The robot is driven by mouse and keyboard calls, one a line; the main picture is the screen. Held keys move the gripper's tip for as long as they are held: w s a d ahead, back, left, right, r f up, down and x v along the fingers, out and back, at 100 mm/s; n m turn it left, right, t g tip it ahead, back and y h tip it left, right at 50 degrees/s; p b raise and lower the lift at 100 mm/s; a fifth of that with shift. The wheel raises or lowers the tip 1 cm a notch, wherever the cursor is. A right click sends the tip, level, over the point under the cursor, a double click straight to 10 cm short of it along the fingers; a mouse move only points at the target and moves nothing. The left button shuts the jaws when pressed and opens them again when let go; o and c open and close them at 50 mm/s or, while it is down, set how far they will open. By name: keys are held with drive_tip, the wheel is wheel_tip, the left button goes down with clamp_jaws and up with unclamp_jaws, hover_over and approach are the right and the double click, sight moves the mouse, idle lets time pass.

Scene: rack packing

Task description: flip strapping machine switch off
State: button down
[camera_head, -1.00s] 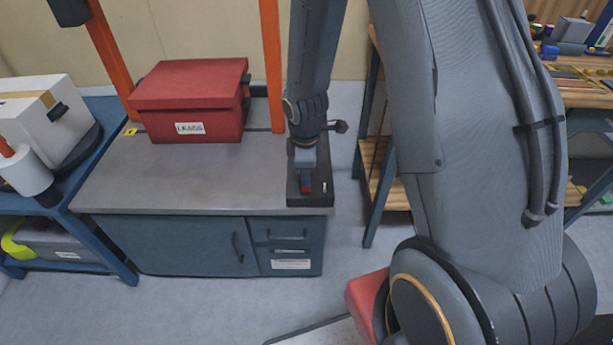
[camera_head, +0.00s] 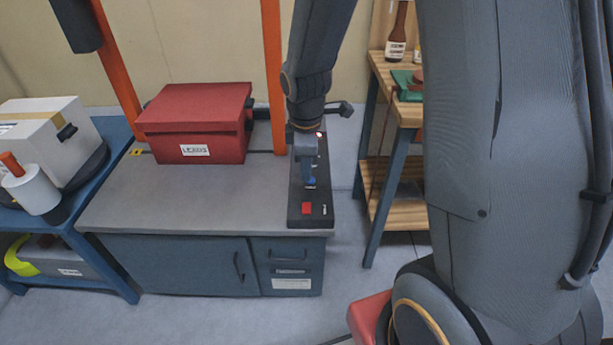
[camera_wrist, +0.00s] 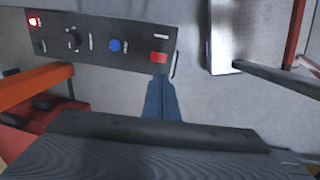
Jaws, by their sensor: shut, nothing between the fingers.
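The strapping machine's dark control panel (camera_head: 318,217) lies along the right edge of the grey worktop. In the wrist view the panel (camera_wrist: 100,48) bears a red rocker switch (camera_wrist: 159,57), a blue button (camera_wrist: 115,46), a black knob (camera_wrist: 72,39) and a lit red lamp (camera_wrist: 33,21). The red switch also shows in the head view (camera_head: 307,208), at the panel's near end. My gripper (camera_head: 310,185) is shut and empty above the panel, just behind the red switch in the head view. In the wrist view its blue fingertips (camera_wrist: 160,80) point at the switch; I cannot tell whether they touch it.
A red lidded box (camera_head: 198,125) stands on the worktop (camera_head: 170,205) left of the panel, between orange posts (camera_head: 272,75). A blue shelf with a white box (camera_head: 50,140) is at the left. A wooden shelf (camera_head: 395,112) with bottles stands at the right.

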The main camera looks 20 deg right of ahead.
idle(0.3)
drive_tip(key=s+r+m, duration=0.3)
drive_tip(key=s+m, duration=0.4)
drive_tip(key=s+d+r+m+g, duration=0.1)
drive_tip(key=s+r+m, duration=0.2)
drive_tip(key=s+m, duration=0.4)
drive_tip(key=shift+s, duration=0.35)
